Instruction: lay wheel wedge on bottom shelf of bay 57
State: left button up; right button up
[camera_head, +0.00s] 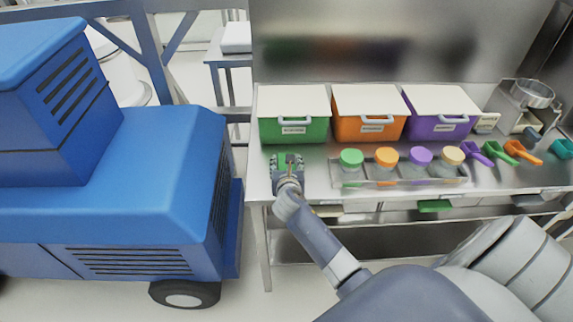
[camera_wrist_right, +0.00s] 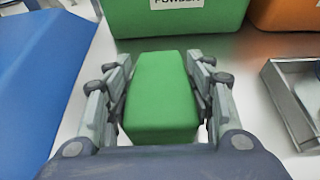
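A green block with a tapering top, which looks like the wheel wedge (camera_wrist_right: 160,95), lies between the fingers of my right gripper (camera_wrist_right: 160,82) in the right wrist view. The fingers press close along both its sides. In the head view my right gripper (camera_head: 289,162) is over the left end of the steel table, with green showing around it. Whether the wedge touches the tabletop is unclear. A bottom shelf (camera_head: 350,241) runs under the table. No bay number is readable. My left gripper is not in view.
Green (camera_head: 293,129), orange (camera_head: 369,129) and purple (camera_head: 440,130) bins line the table's back. Scoops (camera_head: 520,154) lie farther right. A blue vehicle (camera_head: 120,190) stands close at left. A steel bowl (camera_head: 533,93) sits back right.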

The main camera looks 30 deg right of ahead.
jog(key=shift+o, duration=0.7)
jog(key=shift+r, duration=0.15)
jog(key=v, duration=1.2)
